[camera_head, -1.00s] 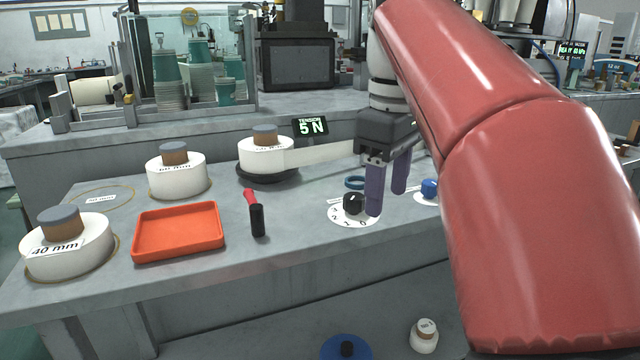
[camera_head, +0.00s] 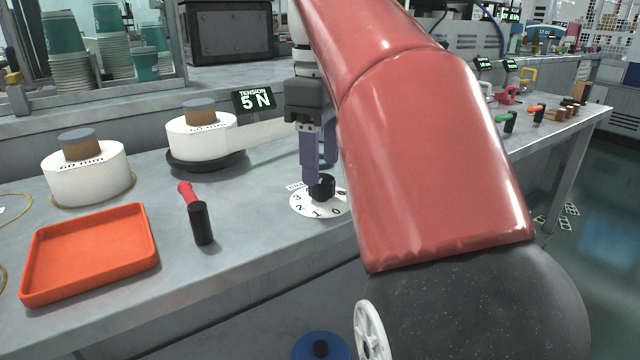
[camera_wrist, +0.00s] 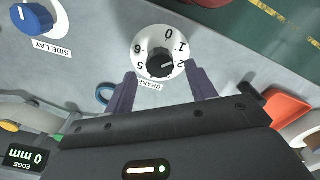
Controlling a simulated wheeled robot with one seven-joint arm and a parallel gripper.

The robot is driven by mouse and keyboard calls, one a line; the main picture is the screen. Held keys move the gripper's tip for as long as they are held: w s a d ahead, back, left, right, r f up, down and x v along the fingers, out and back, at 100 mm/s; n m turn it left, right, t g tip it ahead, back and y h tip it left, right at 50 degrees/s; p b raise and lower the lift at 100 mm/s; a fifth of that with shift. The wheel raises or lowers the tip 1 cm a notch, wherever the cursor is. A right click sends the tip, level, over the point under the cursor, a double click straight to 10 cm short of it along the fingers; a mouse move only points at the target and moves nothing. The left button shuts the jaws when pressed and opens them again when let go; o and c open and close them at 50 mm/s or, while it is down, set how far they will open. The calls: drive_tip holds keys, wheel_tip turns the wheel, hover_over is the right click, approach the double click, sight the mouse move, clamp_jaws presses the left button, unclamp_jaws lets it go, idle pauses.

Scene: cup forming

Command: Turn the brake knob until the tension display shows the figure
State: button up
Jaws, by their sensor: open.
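The black brake knob (camera_head: 321,188) sits on a white numbered dial plate (camera_head: 300,204) on the grey bench. In the wrist view the knob (camera_wrist: 160,64) has a pale mark pointing roughly toward the 2, and the label reads BRAKE. The tension display (camera_head: 253,99) reads 5 N. My gripper (camera_head: 318,172) is open, fingers down, right at the knob. In the wrist view its two purple fingers (camera_wrist: 160,72) stand apart on either side of the knob, with gaps visible. I cannot tell how far down the fingers reach beside it.
A white 60 mm roll (camera_head: 203,142) sits on a black base, its strip running toward my gripper. A blue side lay knob (camera_wrist: 32,18) is near the dial. An edge display (camera_wrist: 27,157) reads 0 mm.

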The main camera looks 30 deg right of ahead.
sight(322, 186)
drive_tip(key=shift+f, duration=1.35)
drive_tip(key=c, duration=1)
drive_tip(key=shift+r, duration=0.1)
drive_tip(key=m+p, duration=0.2)
drive_tip(key=m, duration=0.1)
drive_tip(key=shift+r+m, duration=0.1)
drive_tip(key=shift+m, duration=0.2)
drive_tip(key=m+p, duration=0.3)
drive_tip(key=m, duration=0.2)
